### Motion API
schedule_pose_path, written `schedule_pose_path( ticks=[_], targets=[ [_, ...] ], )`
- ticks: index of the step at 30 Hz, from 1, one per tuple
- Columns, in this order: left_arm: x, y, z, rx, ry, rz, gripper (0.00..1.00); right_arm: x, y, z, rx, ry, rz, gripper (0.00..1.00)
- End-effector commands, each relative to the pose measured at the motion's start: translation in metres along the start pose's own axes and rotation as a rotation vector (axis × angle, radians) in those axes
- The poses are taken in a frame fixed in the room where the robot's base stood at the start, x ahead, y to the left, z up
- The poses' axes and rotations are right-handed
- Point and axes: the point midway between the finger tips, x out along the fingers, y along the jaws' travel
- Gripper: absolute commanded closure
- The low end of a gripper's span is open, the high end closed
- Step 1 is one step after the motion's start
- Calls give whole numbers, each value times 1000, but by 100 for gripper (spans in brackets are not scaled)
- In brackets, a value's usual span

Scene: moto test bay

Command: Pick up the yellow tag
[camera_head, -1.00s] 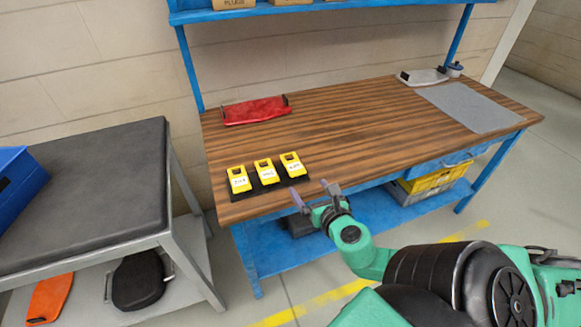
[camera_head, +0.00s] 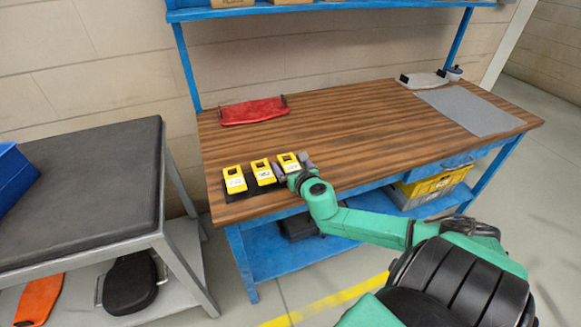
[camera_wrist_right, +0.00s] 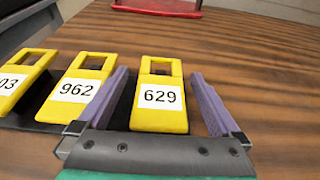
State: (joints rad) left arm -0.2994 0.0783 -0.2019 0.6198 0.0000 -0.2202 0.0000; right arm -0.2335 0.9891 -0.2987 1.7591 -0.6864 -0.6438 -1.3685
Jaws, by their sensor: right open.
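Three yellow tags lie in a row on a black base (camera_head: 243,188) at the front left of the wooden bench. In the wrist view they read 629 (camera_wrist_right: 159,97), 962 (camera_wrist_right: 76,90) and one ending in 03 (camera_wrist_right: 14,84), partly cut off. In the head view the rightmost tag (camera_head: 288,161) is partly covered by my right gripper (camera_head: 290,172). The right gripper is open; in the wrist view its two purple fingers (camera_wrist_right: 160,105) stand on either side of the 629 tag, with gaps visible. The left finger is near the 962 tag. My left gripper is not in view.
A red tray (camera_head: 254,111) lies behind the tags on the bench (camera_head: 350,130). A grey mat (camera_head: 470,108) and a light tray (camera_head: 424,80) are at the right end. A dark-topped cart (camera_head: 85,180) stands left. The bench middle is clear.

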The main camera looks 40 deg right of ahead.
Motion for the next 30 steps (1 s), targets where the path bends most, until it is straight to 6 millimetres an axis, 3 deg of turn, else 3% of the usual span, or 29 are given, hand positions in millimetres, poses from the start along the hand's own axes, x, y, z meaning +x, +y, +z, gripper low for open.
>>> schedule_pose_path(
  ticks=[5,9,12,23,26,30],
  targets=[
    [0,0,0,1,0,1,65,0,0,0,0,1,0,0],
    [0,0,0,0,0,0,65,0,0,0,0,1,0,54],
    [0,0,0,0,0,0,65,0,0,0,0,1,0,88],
    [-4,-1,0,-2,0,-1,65,-3,0,10,0,-2,1,88],
    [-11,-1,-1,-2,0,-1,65,-8,0,26,-2,-3,1,88],
    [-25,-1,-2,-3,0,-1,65,-20,1,65,-5,-3,4,88]
  ],
)
